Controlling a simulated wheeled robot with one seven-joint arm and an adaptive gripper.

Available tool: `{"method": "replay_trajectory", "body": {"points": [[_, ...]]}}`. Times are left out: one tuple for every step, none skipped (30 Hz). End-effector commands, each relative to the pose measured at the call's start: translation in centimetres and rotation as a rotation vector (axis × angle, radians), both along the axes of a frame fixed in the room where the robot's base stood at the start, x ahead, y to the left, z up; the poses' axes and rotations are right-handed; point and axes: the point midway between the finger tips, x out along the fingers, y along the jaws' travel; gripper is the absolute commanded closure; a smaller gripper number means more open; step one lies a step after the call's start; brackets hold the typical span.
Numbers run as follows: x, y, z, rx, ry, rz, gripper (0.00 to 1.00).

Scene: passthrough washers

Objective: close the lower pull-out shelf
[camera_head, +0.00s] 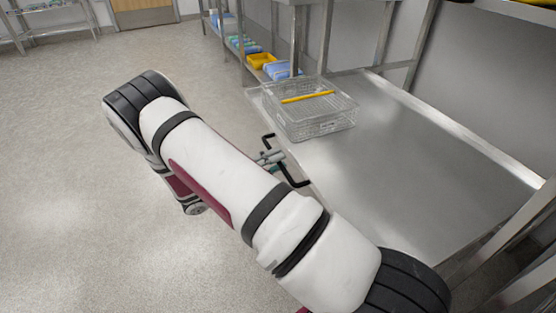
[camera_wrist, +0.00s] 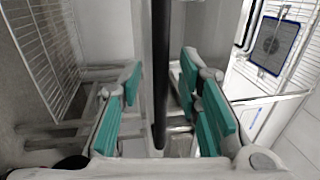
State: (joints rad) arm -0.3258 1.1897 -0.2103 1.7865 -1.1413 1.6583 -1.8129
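The pull-out shelf (camera_head: 400,165) is a flat steel surface, extended out toward the floor area in the head view. A black bar handle (camera_head: 293,175) runs along its left edge. My gripper (camera_head: 270,158) is at this handle, mostly hidden behind my arm in the head view. In the wrist view, the black handle bar (camera_wrist: 160,60) runs upright between the teal finger pads of my gripper (camera_wrist: 161,82). The fingers are apart, with a gap visible on each side of the bar. Whether this is the lower shelf cannot be told.
A clear wire basket (camera_head: 310,120) with a yellow stick (camera_head: 307,97) stands on the shelf's far left corner. Metal posts and a rack with a yellow bin (camera_head: 260,60) and blue items (camera_head: 284,70) stand behind. The floor (camera_head: 60,190) at left is open.

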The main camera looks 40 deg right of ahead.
Motion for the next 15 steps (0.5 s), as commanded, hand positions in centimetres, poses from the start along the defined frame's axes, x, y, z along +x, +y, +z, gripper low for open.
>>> {"method": "replay_trajectory", "body": {"points": [[-0.08,-0.37,0.09,0.000,0.000,-0.001,0.69],[-0.12,-0.52,0.12,0.000,0.000,-0.001,0.69],[-0.15,-0.69,0.17,0.000,0.000,-0.001,0.69],[-0.17,-0.79,0.19,0.000,0.000,-0.001,0.69],[-0.18,-0.86,0.20,0.000,0.000,-0.001,0.69],[-0.18,-0.91,0.20,0.000,0.000,0.000,0.69],[-0.19,-0.93,0.20,0.000,0.000,0.000,0.69],[-0.19,-0.94,0.21,0.000,0.000,0.000,0.69],[-0.19,-0.93,0.20,0.000,0.000,0.000,0.69],[-0.19,-0.93,0.20,0.000,0.000,0.000,0.69],[-0.19,-0.92,0.20,0.000,0.000,0.000,0.69],[-0.19,-0.92,0.20,0.000,0.000,0.000,0.69],[-0.18,-0.91,0.20,0.000,0.000,0.000,0.71],[-0.18,-0.91,0.20,0.000,0.000,0.000,0.78],[-0.18,-0.91,0.19,0.000,0.000,0.000,0.87]]}}
